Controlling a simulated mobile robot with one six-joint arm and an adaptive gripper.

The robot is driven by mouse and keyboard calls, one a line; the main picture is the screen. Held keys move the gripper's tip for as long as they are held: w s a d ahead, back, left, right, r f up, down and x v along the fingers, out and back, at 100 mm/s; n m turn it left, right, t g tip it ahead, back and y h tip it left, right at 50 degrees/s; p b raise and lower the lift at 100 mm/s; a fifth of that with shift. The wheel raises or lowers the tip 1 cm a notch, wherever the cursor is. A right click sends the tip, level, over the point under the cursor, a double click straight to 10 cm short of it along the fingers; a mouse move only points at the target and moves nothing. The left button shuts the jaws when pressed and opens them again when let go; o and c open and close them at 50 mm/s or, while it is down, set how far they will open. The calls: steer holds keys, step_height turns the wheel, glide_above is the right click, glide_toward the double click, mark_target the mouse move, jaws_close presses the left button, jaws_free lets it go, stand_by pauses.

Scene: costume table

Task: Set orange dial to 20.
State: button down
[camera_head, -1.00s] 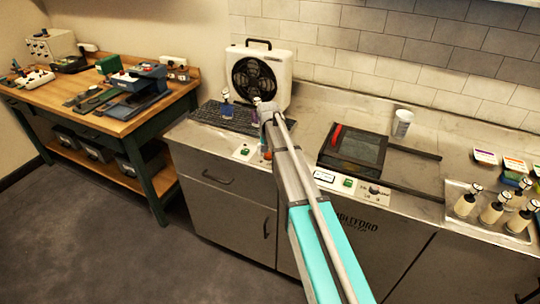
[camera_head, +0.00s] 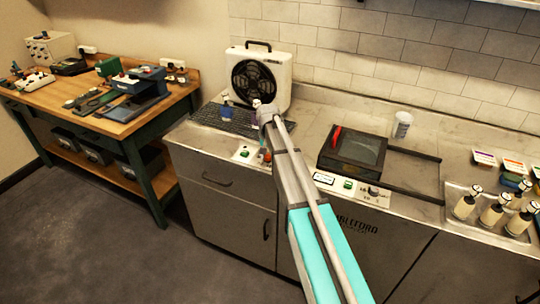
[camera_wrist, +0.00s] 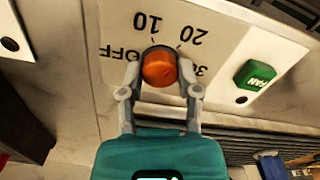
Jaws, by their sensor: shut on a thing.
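The orange dial (camera_wrist: 159,67) sits on a pale panel (camera_wrist: 90,22) in the wrist view. The markings OFF, 10, 20 and part of 30 stand around it, upside down in this view. My gripper (camera_wrist: 160,82) is shut on the dial, one finger on each side. I cannot make out a pointer on the dial, so its setting is unclear. In the head view the dial (camera_head: 267,157) is a small orange spot at the counter's front edge, partly hidden by my arm.
A green FAN button (camera_wrist: 255,75) is beside the dial. A white fan unit (camera_head: 280,82) stands behind, with a dark grid (camera_head: 205,117) in front of it. A black box with a red handle (camera_head: 350,158) is to the right. Bottles (camera_head: 491,214) stand farther right.

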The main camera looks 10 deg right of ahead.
steer(key=shift+m, duration=0.3)
steer(key=shift+c, duration=1.5)
jaws_free()
steer(key=shift+r, duration=0.1)
